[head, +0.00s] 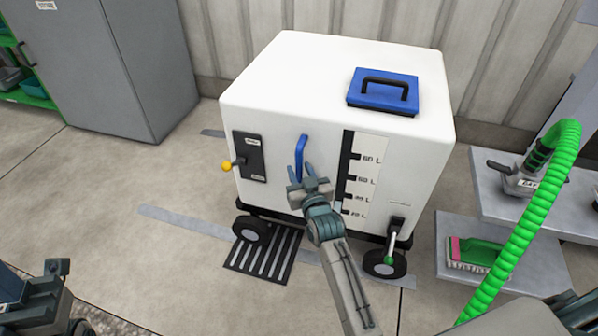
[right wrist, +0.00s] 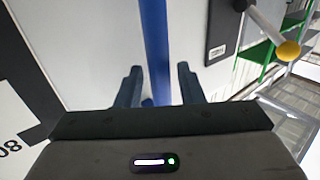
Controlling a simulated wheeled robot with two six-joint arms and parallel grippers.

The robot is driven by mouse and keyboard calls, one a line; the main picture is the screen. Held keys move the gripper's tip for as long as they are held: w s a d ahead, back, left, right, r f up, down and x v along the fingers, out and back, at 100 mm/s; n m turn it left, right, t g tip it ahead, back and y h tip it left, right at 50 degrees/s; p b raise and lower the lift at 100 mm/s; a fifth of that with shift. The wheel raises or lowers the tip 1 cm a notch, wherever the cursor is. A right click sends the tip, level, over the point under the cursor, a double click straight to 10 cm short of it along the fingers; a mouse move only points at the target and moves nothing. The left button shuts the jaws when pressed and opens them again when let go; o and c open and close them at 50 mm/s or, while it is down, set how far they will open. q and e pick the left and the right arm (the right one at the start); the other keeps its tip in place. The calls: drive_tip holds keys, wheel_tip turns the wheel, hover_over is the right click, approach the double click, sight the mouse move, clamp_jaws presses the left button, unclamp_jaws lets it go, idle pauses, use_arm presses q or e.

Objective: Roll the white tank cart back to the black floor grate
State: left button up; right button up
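The white tank cart (head: 290,95) stands upright near the back wall, with a blue lid on top and a level scale on its front. A blue vertical handle (head: 301,150) is on the front face, and it also shows in the right wrist view (right wrist: 156,45). My right gripper (head: 302,172) is open at the handle; in the wrist view the handle lies between its two fingers, with gaps beside it. The black floor grate (head: 262,252) lies partly under the cart's front left, near a black wheel (head: 251,229). My left arm shows at lower left; its fingers are not seen.
A yellow-knobbed lever (head: 227,165) sticks out left of the handle. At right are a grey low platform with a pink-green brush (head: 475,253), a shelf and a green hose (head: 535,205). A grey cabinet (head: 110,65) stands at left. Floor in front left is clear.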

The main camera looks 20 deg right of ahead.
drive_tip(key=shift+w, duration=0.6)
clamp_jaws()
drive_tip(key=shift+w, duration=0.1)
